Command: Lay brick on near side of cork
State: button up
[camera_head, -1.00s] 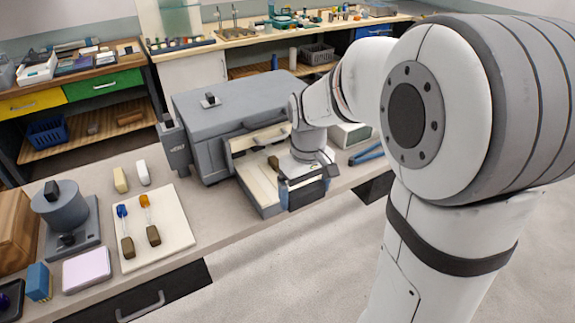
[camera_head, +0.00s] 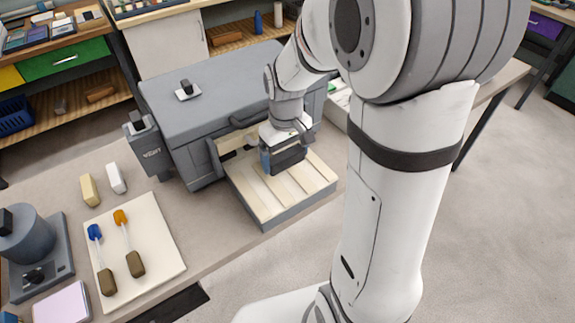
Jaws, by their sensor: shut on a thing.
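A grey box-shaped machine (camera_head: 215,100) has a pale slatted tray (camera_head: 262,208) standing out from its open front. My gripper (camera_head: 282,163) is low over the back part of this tray, close to the machine's opening. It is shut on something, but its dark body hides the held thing. I cannot tell whether that thing touches the slats. Two rods with coloured ends, one blue (camera_head: 95,232) and one orange (camera_head: 120,216), lie on a cream board (camera_head: 158,245) at the left. Each has a brown block at its near end. I cannot pick out which piece is the cork.
A yellowish block (camera_head: 89,190) and a white block (camera_head: 116,178) stand behind the board. A grey round device (camera_head: 30,240) and a pale pad (camera_head: 60,303) are at the far left. The tray's front slats are clear.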

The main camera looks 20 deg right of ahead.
notch_tip(320, 180, down, 5)
jog(key=shift+f, duration=0.1)
dwell(0.3)
jog(key=shift+f, duration=0.3)
jog(key=o, duration=0.8)
jog(key=shift+r, duration=0.1)
